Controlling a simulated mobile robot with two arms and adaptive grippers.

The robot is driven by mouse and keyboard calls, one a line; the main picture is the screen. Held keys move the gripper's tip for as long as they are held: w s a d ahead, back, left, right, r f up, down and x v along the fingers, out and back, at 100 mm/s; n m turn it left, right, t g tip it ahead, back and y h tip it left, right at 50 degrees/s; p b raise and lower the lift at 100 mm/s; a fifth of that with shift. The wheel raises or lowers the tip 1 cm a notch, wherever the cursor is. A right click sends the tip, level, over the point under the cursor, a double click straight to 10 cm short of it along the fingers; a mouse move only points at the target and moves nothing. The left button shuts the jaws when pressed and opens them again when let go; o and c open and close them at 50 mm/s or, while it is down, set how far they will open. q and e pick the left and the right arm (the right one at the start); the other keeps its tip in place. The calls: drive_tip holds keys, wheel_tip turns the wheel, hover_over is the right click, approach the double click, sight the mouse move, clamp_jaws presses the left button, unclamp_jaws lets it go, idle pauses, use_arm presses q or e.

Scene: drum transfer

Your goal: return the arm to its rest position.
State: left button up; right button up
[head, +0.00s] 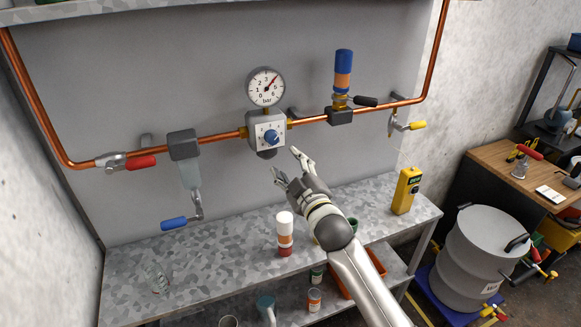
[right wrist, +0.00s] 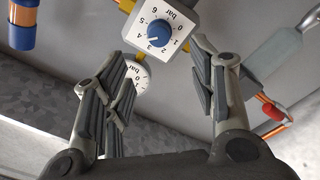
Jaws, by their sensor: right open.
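My right gripper (head: 287,167) is open and empty. In the head view it is in front of the grey wall panel, above the galvanised bench and just below and right of the regulator box (head: 264,129) with its blue knob. In the right wrist view its two fingers (right wrist: 165,95) stand wide apart, with the regulator's dial and blue knob (right wrist: 158,33) beyond them. No contact with the regulator shows. My right arm reaches in from the lower right of the head view. My left gripper is not in view.
A pressure gauge (head: 265,86) and copper pipe (head: 222,137) run along the panel. Red-white canisters (head: 285,234) and a yellow device (head: 406,190) stand on the bench (head: 190,272). A drum (head: 478,255) stands at right. The bench's left part is mostly clear.

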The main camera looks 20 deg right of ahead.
idle(0.3)
drive_tip(key=s+f+g, duration=0.1)
drive_tip(key=f, duration=0.6)
drive_tip(key=s+f+m+g, duration=0.1)
drive_tip(key=f+g, duration=0.1)
drive_tip(key=f, duration=0.6)
drive_tip(key=s+f+g, duration=0.1)
drive_tip(key=f, duration=0.6)
drive_tip(key=shift+d+f+m+b, duration=0.2)
drive_tip(key=shift+f+m+b, duration=0.1)
drive_tip(key=shift+m, duration=0.1)
drive_tip(key=s+f+m+g, duration=0.1)
drive_tip(key=s+f+g, duration=0.1)
drive_tip(key=s+f, duration=0.65)
drive_tip(key=s+f+m+g, duration=0.1)
drive_tip(key=s+f+g, duration=0.35)
drive_tip(key=f, duration=0.75)
drive_tip(key=s+f+m+g, duration=0.1)
drive_tip(key=s+f, duration=0.8)
drive_tip(key=f, duration=0.2)
drive_tip(key=s+f+m+g, duration=0.1)
drive_tip(key=s+f+g, duration=0.2)
drive_tip(key=s, duration=1.3)
drive_tip(key=s+f+m+g+b, duration=0.1)
drive_tip(key=s+f+g, duration=0.2)
drive_tip(key=s+f, duration=0.7)
drive_tip(key=s, duration=0.7)
drive_tip(key=shift+s+h, duration=0.25)
drive_tip(key=shift+h, duration=0.05)
